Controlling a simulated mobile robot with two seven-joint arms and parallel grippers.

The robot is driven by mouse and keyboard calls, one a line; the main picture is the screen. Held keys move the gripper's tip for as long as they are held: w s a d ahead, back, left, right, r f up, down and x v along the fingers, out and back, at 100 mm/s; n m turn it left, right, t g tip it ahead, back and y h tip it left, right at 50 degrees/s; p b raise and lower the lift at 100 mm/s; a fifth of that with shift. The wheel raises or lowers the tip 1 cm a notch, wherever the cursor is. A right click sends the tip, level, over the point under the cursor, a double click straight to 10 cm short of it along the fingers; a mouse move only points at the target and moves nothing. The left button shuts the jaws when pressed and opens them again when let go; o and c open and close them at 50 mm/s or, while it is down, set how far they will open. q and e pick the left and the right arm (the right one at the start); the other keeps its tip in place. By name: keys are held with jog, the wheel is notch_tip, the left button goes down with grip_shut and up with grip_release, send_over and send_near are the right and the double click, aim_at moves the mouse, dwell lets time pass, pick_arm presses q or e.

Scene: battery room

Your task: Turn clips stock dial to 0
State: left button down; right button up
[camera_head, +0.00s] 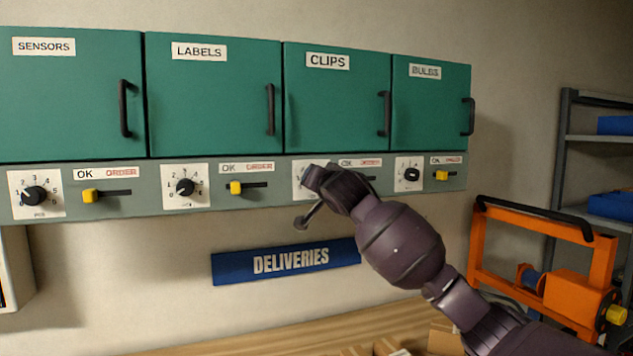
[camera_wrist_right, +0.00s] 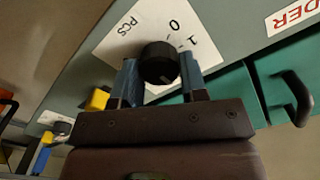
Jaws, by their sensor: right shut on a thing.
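The clips stock dial has a white plate (camera_head: 301,167) on the grey strip under the cabinet labelled CLIPS (camera_head: 328,61). My right gripper (camera_head: 316,181) covers most of it in the head view. In the right wrist view the black dial knob (camera_wrist_right: 159,63) sits between the two fingers of my right gripper (camera_wrist_right: 160,82), which is shut on it. The numbers 0 and 1 and the letters PCS show on the plate (camera_wrist_right: 133,28). I cannot tell which number the knob points to. My left gripper is not in view.
Similar dials for sensors (camera_head: 35,195), labels (camera_head: 185,187) and bulbs (camera_head: 410,174) are on the same strip, with yellow OK/ORDER sliders between. A blue DELIVERIES sign (camera_head: 287,262) hangs below. An orange frame (camera_head: 545,235) stands at the right.

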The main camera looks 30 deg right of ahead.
jog(key=shift+n, duration=0.3)
jog(key=n+p, duration=0.1)
jog(key=n, duration=1)
jog(key=n+p, duration=0.1)
jog(key=n, duration=1.1)
jog(key=shift+a+f, duration=0.1)
jog(key=shift+a, duration=0.1)
dwell(0.4)
jog(key=o, duration=0.9)
jog(key=b+v, duration=0.2)
jog(key=v, duration=0.8)
jog(key=shift+s, duration=0.4)
jog(key=shift+a, duration=0.1)
